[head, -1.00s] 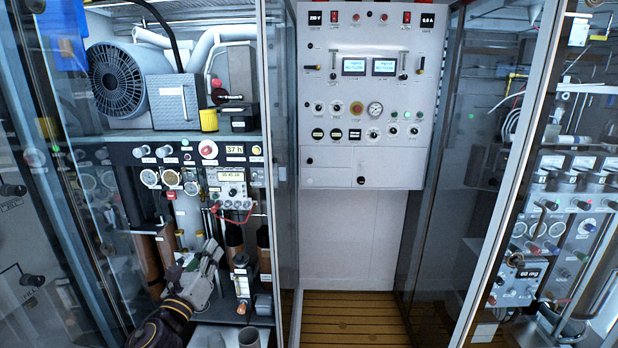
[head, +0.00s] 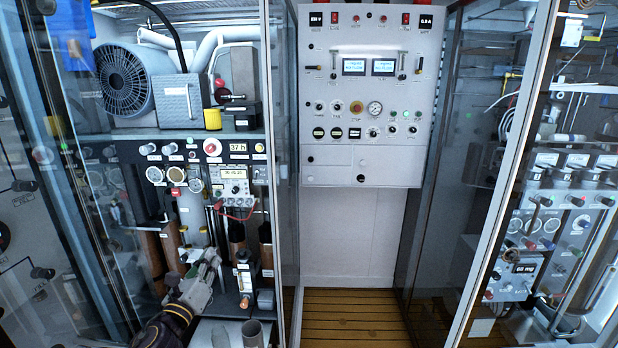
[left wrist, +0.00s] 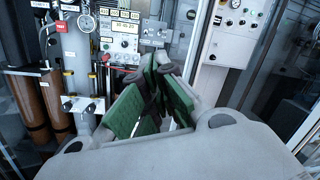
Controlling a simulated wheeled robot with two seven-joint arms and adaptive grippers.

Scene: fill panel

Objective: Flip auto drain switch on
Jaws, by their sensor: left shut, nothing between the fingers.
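I cannot tell which switch is the auto drain one; the labels are too small to read. The left cabinet has a dark control strip (head: 128,151) with knobs and gauges. The grey-white wall panel (head: 369,98) in the middle carries red switches, small levers, knobs and two lit screens. My left gripper (head: 212,258) is at the lower part of the left cabinet, in front of its pipes and below the gauges. In the left wrist view its green-padded fingers (left wrist: 155,72) are closed together and empty, with the meter unit (left wrist: 122,42) behind them. My right gripper is not in view.
Glass panes with metal frames (head: 279,180) stand on both sides of the wall panel. A right cabinet (head: 545,220) holds more gauges and knobs. A grey cup (head: 252,333) stands low in the left cabinet. The slatted floor (head: 345,318) below the wall panel is clear.

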